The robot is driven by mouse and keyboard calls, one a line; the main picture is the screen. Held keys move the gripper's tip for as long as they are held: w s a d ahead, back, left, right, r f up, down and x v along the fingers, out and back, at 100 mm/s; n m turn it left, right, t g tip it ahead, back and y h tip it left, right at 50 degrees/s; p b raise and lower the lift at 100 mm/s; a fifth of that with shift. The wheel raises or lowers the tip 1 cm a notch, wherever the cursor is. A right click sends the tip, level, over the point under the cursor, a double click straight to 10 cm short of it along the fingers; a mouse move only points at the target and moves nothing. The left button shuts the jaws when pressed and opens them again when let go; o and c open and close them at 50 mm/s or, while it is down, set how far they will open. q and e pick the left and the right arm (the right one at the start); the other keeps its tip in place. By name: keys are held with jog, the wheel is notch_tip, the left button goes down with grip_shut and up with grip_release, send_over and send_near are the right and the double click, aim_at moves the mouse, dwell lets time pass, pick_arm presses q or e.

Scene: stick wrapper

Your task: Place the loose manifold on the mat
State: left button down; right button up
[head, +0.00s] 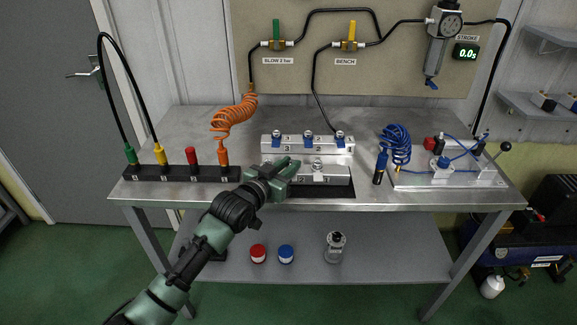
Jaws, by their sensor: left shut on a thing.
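The loose manifold, a short silver block (328,175) with a metal fitting on top, is at the middle of the bench. My left gripper (290,174) reaches in from the lower left and is shut on the manifold's left end. The black mat (335,192) shows under and in front of the block, near the bench's front edge. The block covers much of the mat; I cannot tell whether it touches it. My right gripper is not in view.
A longer numbered manifold (347,148) with blue fittings stands just behind. A black socket strip (170,174) with coloured plugs lies left. A blue coiled hose (395,145) and a fixture plate (455,180) are right. The bench (180,130) is clear at the back left.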

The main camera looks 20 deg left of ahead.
pick_arm(q)
jog(key=shift+r, duration=0.15)
jog(key=c, duration=1.7)
grip_release()
jog(key=shift+f, duration=0.35)
jog(key=o, duration=0.4)
jog(key=shift+s+r, duration=0.1)
jog(key=shift+r, duration=0.1)
jog(key=v, duration=1.2)
